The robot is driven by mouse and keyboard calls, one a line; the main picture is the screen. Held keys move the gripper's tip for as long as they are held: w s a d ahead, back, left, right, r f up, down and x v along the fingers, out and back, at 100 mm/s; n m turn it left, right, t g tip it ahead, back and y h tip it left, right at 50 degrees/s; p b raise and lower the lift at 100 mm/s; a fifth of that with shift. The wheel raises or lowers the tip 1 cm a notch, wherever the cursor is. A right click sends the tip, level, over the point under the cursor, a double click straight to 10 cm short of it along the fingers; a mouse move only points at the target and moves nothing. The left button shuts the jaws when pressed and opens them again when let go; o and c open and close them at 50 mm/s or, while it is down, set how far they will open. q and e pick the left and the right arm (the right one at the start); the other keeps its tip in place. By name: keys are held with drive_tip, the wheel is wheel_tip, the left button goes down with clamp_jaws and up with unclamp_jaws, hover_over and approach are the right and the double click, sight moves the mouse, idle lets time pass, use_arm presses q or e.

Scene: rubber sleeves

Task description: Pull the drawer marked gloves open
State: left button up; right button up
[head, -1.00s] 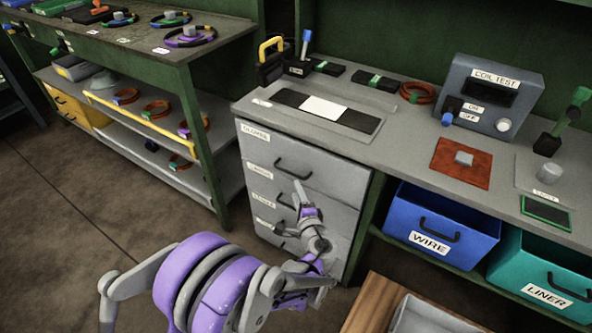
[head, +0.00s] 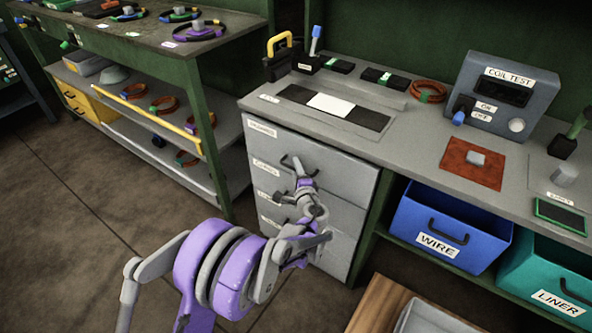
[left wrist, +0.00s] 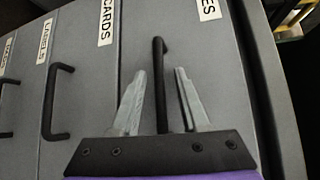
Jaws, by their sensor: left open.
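The top drawer (head: 335,172) of the grey cabinet is shut, flush with the drawers below. Its label is too small to read clearly in the head view; in the left wrist view the label (left wrist: 208,9) shows "ES". Its dark handle (left wrist: 160,85) stands between the two fingers of my left gripper (left wrist: 160,95) in the wrist view. The left gripper (head: 297,165) is open at the top drawer's front, with a finger on each side of the handle and a gap visible. Contact cannot be told. My right gripper is not in view.
Lower drawers, including one marked cards (left wrist: 107,22) and one marked labels (left wrist: 43,41), are shut. A blue wire bin (head: 450,228) and a teal liner bin (head: 550,275) stand to the right. A wooden surface (head: 380,305) is in front at the lower right.

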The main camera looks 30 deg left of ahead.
use_arm(q)
drive_tip(key=shift+c, duration=0.2)
clamp_jaws()
idle(1.1)
